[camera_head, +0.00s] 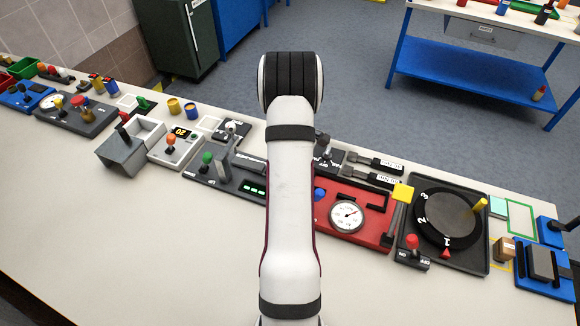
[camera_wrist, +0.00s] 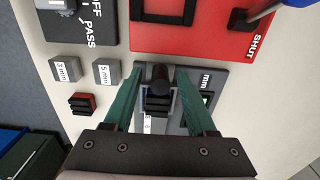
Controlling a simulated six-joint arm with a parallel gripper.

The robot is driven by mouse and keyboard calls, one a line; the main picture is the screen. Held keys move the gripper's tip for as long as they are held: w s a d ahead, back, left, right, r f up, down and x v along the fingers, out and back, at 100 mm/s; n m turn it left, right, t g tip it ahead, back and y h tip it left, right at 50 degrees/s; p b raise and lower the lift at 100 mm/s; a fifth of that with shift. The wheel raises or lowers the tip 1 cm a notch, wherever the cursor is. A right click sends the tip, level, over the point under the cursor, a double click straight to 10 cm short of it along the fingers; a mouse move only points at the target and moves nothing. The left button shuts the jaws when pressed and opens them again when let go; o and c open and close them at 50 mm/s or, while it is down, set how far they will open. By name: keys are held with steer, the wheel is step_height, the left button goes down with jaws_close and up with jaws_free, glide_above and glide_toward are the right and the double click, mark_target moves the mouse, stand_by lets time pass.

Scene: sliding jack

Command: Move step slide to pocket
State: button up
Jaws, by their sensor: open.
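In the wrist view, my gripper (camera_wrist: 157,80) is open, its two teal fingers on either side of a black knob (camera_wrist: 160,74). The knob stands on a dark stepped slider piece (camera_wrist: 158,104) on a dark grey panel (camera_wrist: 211,78) marked "mm". I cannot tell whether the fingers touch the knob. I take this piece for the step slide, but no label shows that. The pocket cannot be made out; the gripper's palm hides the lower part of the panel.
In the wrist view, two grey blocks (camera_wrist: 106,73) marked in mm and a red-and-black block (camera_wrist: 82,104) lie left of the fingers. A red panel (camera_wrist: 200,30) lies above. In the head view, devices crowd the table (camera_head: 190,245); its front part is bare.

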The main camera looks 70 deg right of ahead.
jaws_close()
stand_by(1.4)
